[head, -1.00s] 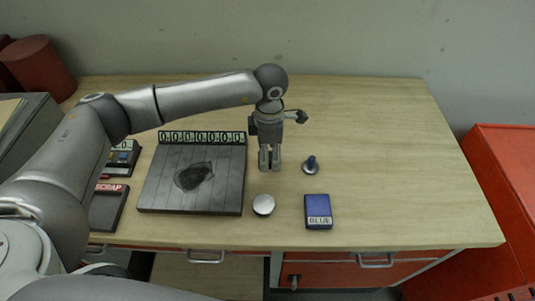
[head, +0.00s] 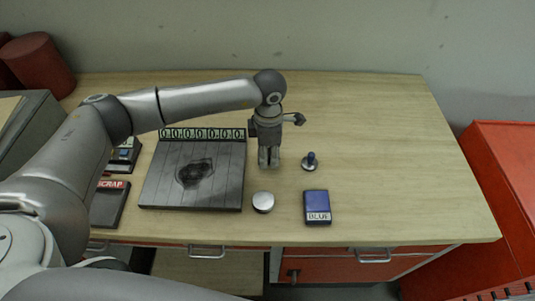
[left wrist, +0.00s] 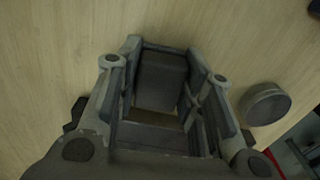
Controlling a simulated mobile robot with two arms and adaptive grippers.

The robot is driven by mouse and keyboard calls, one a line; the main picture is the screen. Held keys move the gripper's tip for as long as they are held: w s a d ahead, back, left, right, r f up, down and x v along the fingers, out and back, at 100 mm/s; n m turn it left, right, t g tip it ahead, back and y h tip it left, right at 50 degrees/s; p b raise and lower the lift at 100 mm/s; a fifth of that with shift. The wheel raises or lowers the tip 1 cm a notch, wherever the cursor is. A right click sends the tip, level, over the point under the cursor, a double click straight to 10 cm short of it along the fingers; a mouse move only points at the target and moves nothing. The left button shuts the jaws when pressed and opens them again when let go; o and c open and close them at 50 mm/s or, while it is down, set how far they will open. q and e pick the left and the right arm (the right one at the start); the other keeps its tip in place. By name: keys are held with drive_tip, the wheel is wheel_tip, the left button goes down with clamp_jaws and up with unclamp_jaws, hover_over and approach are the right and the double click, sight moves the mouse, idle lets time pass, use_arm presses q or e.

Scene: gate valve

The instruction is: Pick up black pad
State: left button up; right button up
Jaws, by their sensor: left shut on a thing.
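My left gripper (head: 268,161) points straight down over the table, right of the grey board and behind the silver disc. Its fingers are close together. In the left wrist view, a dark grey block, the black pad (left wrist: 161,82), shows between the fingers of the left gripper (left wrist: 163,90), which is shut on it. In the head view the fingers hide most of the pad, and I cannot tell whether it touches the table. My right gripper is not in view.
The grey board (head: 215,190) with a dark patch and a row of zeros lies left, beside a SCRAP tray (head: 109,208). The table's right and back are clear.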

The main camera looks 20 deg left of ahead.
sight(270, 153)
use_arm(q)
drive_tip(key=shift+r, duration=0.1)
drive_tip(key=shift+r+b, duration=0.4)
drive_tip(key=shift+b, duration=0.2)
drive_tip(key=shift+s+d+r+b, duration=0.1)
drive_tip(key=shift+d+r+b, duration=0.05)
drive_tip(key=shift+r+b, duration=0.45)
drive_tip(key=shift+s+d+r+b, duration=0.15)
drive_tip(key=shift+r+b, duration=0.2)
drive_tip(key=shift+r, duration=0.3)
drive_tip(key=s+d+r+b, duration=0.5)
drive_tip(key=s+d+r, duration=0.3)
drive_tip(key=s+r, duration=0.1)
drive_tip(key=shift+s+d+r, duration=0.3)
drive_tip(key=shift+s+d, duration=0.05)
drive_tip(key=shift+s, duration=0.2)
